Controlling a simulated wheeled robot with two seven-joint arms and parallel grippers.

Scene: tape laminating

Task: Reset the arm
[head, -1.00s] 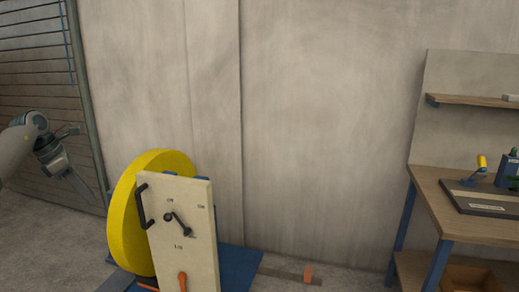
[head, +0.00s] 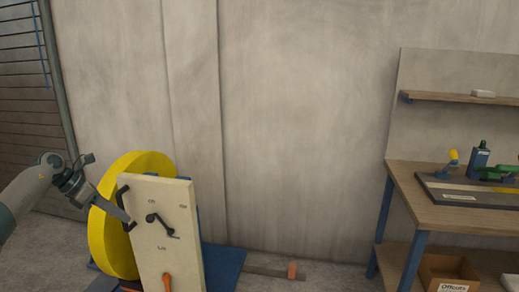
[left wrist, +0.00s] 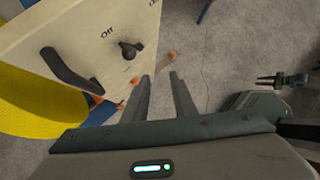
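My left gripper (head: 128,218) reaches in from the left in the head view, its fingertips overlapping the left edge of the cream panel (head: 180,245). In the left wrist view its two fingers (left wrist: 159,76) are apart with nothing between them. The black bar handle (left wrist: 66,68) on the panel is left of the fingers and looks clear of them. A black crank lever (head: 160,224) sits at the panel's middle, near an "Off" label. A dark, finger-like part (left wrist: 284,79) at the right of the left wrist view may be my right gripper; I cannot tell its state.
A yellow wheel (head: 105,235) stands behind the panel on a blue base (head: 225,262). An orange knob (head: 167,282) is low on the panel. A wooden workbench (head: 440,208) with tools is at the right, an Offcuts box (head: 450,268) below.

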